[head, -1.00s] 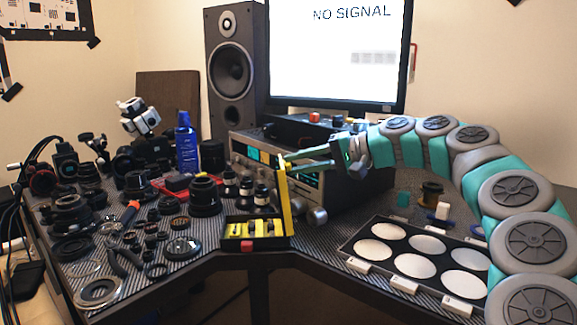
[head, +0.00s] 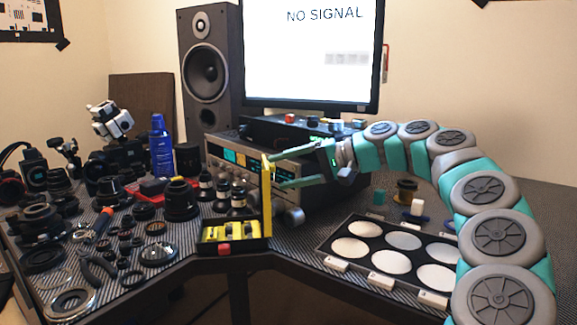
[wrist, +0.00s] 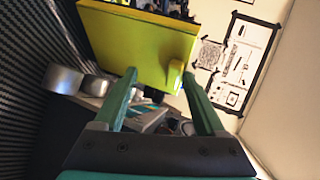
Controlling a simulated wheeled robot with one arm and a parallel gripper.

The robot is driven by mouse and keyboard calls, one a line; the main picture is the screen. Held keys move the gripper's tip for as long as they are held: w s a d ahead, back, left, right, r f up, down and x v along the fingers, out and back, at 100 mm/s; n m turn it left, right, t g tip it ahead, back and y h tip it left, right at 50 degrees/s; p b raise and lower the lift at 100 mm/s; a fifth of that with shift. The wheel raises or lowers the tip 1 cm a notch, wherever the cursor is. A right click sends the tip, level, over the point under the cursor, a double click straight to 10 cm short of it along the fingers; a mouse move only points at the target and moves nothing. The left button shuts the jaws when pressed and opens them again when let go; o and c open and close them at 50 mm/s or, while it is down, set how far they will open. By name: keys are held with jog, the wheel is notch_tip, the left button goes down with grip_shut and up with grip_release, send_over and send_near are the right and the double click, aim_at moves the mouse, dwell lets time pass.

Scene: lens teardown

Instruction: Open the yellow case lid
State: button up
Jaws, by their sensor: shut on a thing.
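The small black case (head: 217,246) lies at the front edge of the table, with yellow inside its tray and a red latch (head: 224,249) on its front. Its yellow lid (head: 266,205) stands about upright at the case's right side. My gripper (head: 274,171) reaches in from the right and is shut on the lid near its upper edge. In the wrist view the lid's flat yellow face (wrist: 135,45) and a small tab (wrist: 174,77) show by my two green fingers (wrist: 160,75). The exact contact is hard to see.
Lenses, rings and tools crowd the table left of the case. A silver receiver (head: 240,160) stands close behind the lid. A black tray with white discs (head: 362,228) lies to the right, below my arm. Some bare table shows between case and tray.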

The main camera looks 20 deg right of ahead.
jog(key=shift+o, duration=0.6)
jog(key=shift+f, duration=0.25)
jog(key=shift+r, duration=0.15)
jog(key=shift+d+r, duration=0.2)
jog(key=v, duration=0.7)
jog(key=shift+s+d+r, duration=0.2)
jog(key=shift+d, duration=0.1)
